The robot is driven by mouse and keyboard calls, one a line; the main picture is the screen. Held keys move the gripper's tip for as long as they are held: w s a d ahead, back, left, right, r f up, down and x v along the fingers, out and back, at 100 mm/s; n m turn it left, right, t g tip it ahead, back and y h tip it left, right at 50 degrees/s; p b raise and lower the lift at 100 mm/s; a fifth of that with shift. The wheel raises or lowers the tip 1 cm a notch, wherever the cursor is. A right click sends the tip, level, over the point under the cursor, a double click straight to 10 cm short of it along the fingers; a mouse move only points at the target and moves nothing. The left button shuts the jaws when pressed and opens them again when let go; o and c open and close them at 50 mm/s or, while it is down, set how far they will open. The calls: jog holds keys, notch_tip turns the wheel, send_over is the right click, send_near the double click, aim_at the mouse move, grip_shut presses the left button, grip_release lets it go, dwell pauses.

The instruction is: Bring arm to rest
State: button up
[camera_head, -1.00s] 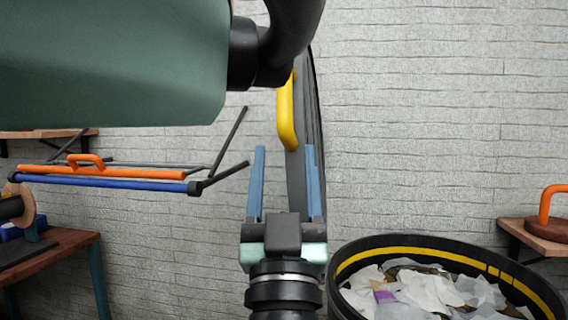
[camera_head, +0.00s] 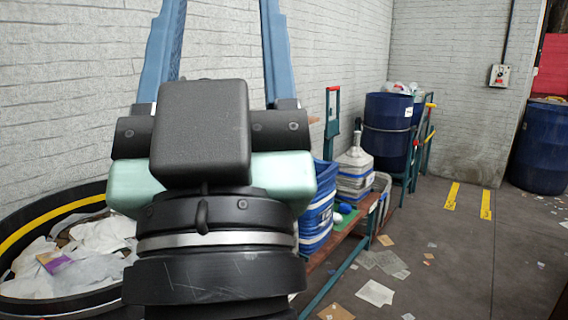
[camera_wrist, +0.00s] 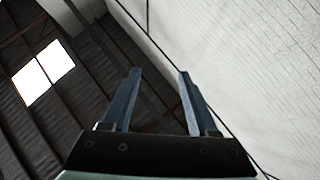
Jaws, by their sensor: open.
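My gripper (camera_head: 222,40) is large and close in the head view, with its two blue fingers pointing up and spread apart. It is open and nothing is between the fingers. The fingertips run out of the top of the head view. In the wrist view my gripper (camera_wrist: 158,72) shows both blue fingers apart, against a dark roof and a pale brick wall. No object touches the fingers.
A round black bin with a yellow band (camera_head: 45,232) holds crumpled paper at the left. Blue-and-white containers (camera_head: 317,212) stand on a low bench at the right. Blue barrels (camera_head: 388,125) stand farther back. The floor at right is open, with scattered papers (camera_head: 375,293).

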jog(key=s+d+r+m+h+p, duration=0.1)
jog(key=d+r+m+h+p, duration=0.15)
jog(key=d+h, duration=0.2)
notch_tip(320, 180, up, 17)
jog(key=y+p, duration=0.1)
jog(key=p, duration=1.5)
jog(key=shift+a+n+p, duration=0.3)
jog(key=shift+n+p, duration=0.05)
jog(key=shift+p, duration=0.05)
